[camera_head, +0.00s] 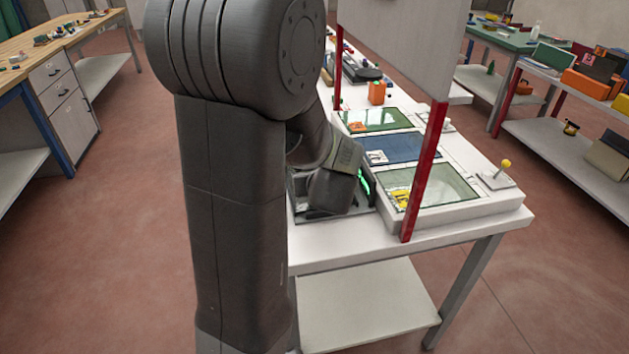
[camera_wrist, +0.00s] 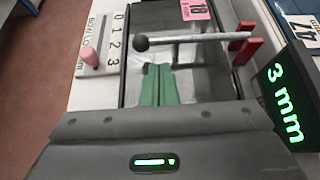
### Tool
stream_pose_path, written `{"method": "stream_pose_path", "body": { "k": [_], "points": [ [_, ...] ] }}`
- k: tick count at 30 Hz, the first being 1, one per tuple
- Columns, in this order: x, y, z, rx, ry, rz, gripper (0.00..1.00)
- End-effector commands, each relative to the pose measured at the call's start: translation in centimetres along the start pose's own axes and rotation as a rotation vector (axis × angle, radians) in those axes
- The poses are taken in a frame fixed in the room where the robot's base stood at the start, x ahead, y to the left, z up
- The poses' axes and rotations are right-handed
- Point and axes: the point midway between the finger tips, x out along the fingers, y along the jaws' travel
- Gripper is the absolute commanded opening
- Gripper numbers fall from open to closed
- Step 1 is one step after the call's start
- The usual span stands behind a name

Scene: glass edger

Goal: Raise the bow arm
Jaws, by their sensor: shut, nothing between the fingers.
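In the wrist view the bow arm (camera_wrist: 190,39) is a pale rod with a dark ball (camera_wrist: 142,44) at its left end. Its right end meets a red bracket (camera_wrist: 246,46). The rod lies across a dark bay. My gripper (camera_wrist: 158,66) shows as two green fingers side by side, shut and empty. Their tips are just below the rod in the picture, near the ball; I cannot tell whether they touch it. A scale marked 0 to 3 with a pink knob (camera_wrist: 89,57) is at left. A display (camera_wrist: 285,105) reads 3 mm. In the head view my wrist hides the bow arm.
A red post (camera_head: 425,170) and a pale panel (camera_head: 408,40) stand close right of my wrist. Glazed wells, including a blue one (camera_head: 398,147), and a yellow-knobbed lever (camera_head: 506,164) are on the white bench (camera_head: 470,228). The floor at left is clear.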

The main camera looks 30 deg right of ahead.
Motion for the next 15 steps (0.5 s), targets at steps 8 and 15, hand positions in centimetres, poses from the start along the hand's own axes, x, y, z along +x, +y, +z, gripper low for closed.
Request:
{"method": "stream_pose_path", "body": {
  "k": [8, 15],
  "points": [
    [3.9, 0.0, -0.1, 0.000, 0.001, 0.002, 0.00],
    [4.8, 0.0, 0.0, -0.001, 0.000, 0.000, 0.00]
  ]
}}
